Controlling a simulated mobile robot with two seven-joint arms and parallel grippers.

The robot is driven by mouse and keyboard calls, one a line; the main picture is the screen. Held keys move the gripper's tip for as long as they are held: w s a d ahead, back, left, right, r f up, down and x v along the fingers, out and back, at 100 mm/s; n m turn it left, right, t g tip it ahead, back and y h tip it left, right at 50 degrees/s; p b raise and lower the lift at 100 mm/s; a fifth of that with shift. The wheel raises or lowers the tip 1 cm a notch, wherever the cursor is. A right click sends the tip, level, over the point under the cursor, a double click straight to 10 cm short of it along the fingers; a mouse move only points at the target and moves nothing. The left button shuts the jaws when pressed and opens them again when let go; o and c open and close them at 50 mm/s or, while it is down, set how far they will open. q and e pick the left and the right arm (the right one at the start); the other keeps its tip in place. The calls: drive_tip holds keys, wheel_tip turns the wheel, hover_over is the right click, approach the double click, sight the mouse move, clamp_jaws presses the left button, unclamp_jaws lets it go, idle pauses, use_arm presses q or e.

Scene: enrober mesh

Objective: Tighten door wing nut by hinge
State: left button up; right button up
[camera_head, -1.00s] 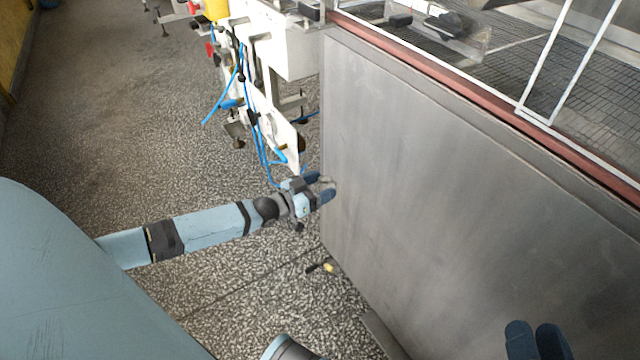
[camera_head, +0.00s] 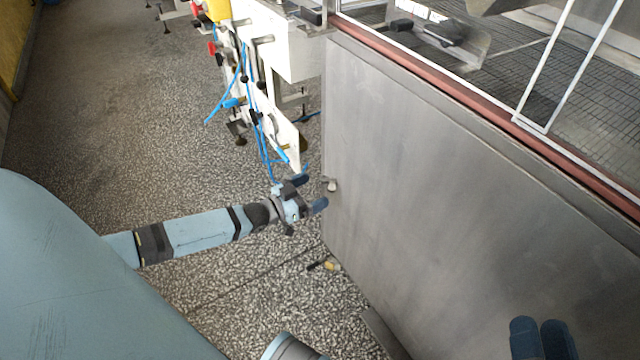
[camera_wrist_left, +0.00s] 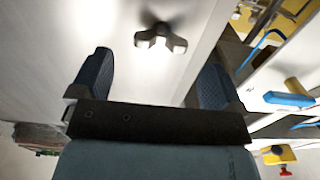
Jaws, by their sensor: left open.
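A small pale wing nut (camera_head: 330,184) sits on the left edge area of the large grey metal door panel (camera_head: 440,190). In the left wrist view the wing nut (camera_wrist_left: 160,40) shows its rounded lobes, on the pale panel face beyond the fingers. My left gripper (camera_head: 312,190) is open beside the panel's left edge, with the nut just ahead of the gap between its dark blue fingers. The fingers do not touch the nut. My right gripper (camera_head: 541,340) is partly in view at the bottom right, in front of the panel; its two fingertips appear close together. The hinge cannot be made out.
White machine framing (camera_head: 285,55) with blue hoses (camera_head: 262,140) stands behind my left gripper. A wire mesh conveyor (camera_head: 510,75) lies above the panel behind a reddish rail. A yellow-and-black item (camera_head: 330,266) is low near the panel's bottom corner. The speckled floor at left is clear.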

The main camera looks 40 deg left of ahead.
use_arm(q)
drive_tip(key=p+v, duration=0.2)
drive_tip(key=v, duration=0.8)
drive_tip(key=shift+s+p, duration=0.2)
drive_tip(key=shift+p, duration=0.1)
use_arm(e)
drive_tip(key=r, duration=0.1)
drive_tip(key=r+t, duration=0.1)
drive_tip(key=shift+s+d+r, duration=0.1)
drive_tip(key=shift+d+r, duration=0.2)
drive_tip(key=shift+r, duration=0.1)
use_arm(q)
drive_tip(key=shift+a, duration=0.1)
